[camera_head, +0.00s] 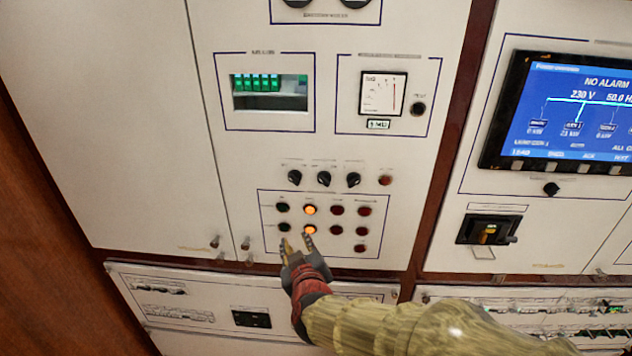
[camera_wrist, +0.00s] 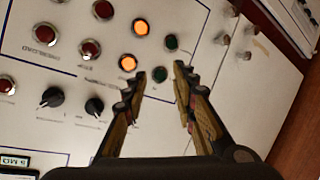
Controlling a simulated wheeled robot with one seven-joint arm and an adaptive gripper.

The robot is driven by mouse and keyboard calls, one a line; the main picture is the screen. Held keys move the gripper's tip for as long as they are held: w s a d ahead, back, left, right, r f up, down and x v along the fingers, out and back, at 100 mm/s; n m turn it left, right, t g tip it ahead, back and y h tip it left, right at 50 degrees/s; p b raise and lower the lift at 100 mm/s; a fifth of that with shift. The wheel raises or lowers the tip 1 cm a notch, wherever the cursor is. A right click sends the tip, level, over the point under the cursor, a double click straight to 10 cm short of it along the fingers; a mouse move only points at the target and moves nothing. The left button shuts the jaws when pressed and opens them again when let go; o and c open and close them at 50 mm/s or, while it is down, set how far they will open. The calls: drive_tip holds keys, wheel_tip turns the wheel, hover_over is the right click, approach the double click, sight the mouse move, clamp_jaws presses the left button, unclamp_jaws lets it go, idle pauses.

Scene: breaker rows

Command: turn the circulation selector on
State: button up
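Three black rotary selectors sit in a row on the white panel in the head view: left (camera_head: 295,178), middle (camera_head: 324,179) and right (camera_head: 353,180). Their labels are too small to read, so I cannot tell which is the circulation selector. Two black knobs also show in the wrist view, one at the left (camera_wrist: 52,97) and one nearer my gripper (camera_wrist: 94,107). My gripper (camera_head: 297,240) is open and empty, below the selectors at the lower button rows. In the wrist view its fingertips (camera_wrist: 160,70) stand apart, with a dark green button (camera_wrist: 160,75) seen between them.
Two lit orange lamps (camera_head: 310,209) and several red buttons (camera_head: 337,211) share the framed block under the selectors. A red button (camera_head: 385,181) sits right of the selectors. Small metal latches (camera_head: 245,243) protrude at lower left. A meter (camera_head: 383,93) and blue screen (camera_head: 575,113) are higher up.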

sight(324, 184)
drive_tip(key=w+d+r+t+h, duration=0.35)
drive_tip(key=d+r, duration=0.25)
drive_tip(key=r, duration=0.4)
drive_tip(key=shift+n+t+h, duration=0.25)
drive_tip(key=shift+n+t, duration=0.2)
drive_tip(key=shift+n, duration=0.05)
drive_tip(key=w, duration=0.5)
drive_tip(key=w+b, duration=0.1)
drive_tip(key=w, duration=0.1)
drive_tip(key=shift+w+d+f, duration=0.15)
drive_tip(key=shift+w+f, duration=0.05)
drive_tip(key=shift+f, duration=0.05)
drive_tip(key=shift+c, duration=0.4)
clamp_jaws()
